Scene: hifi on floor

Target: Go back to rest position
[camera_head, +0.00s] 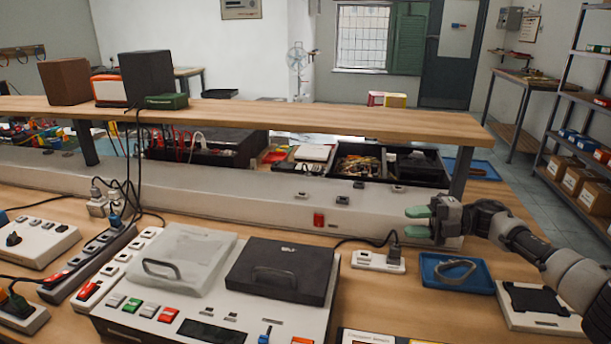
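My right gripper (420,222) comes in from the right on a grey and black arm. Its two green-tipped fingers are spread apart with nothing between them, so it is open and empty. It hovers above the workbench, near a white power socket (378,261) and behind a blue tray (440,284) that holds a grey loop-shaped part (455,270). My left gripper is not in view. The hi-fi-like device (215,318) stands at the front middle of the bench, with a light grey lid (195,245) and a black lid (300,255), both with handles, on top.
A raised wooden shelf (320,118) spans the bench, with speaker-like boxes (148,75) at its left. Power strips (90,262) and cables crowd the left side. A white-framed black pad (540,300) lies at the right under my arm. Open floor shows beyond the bench at right.

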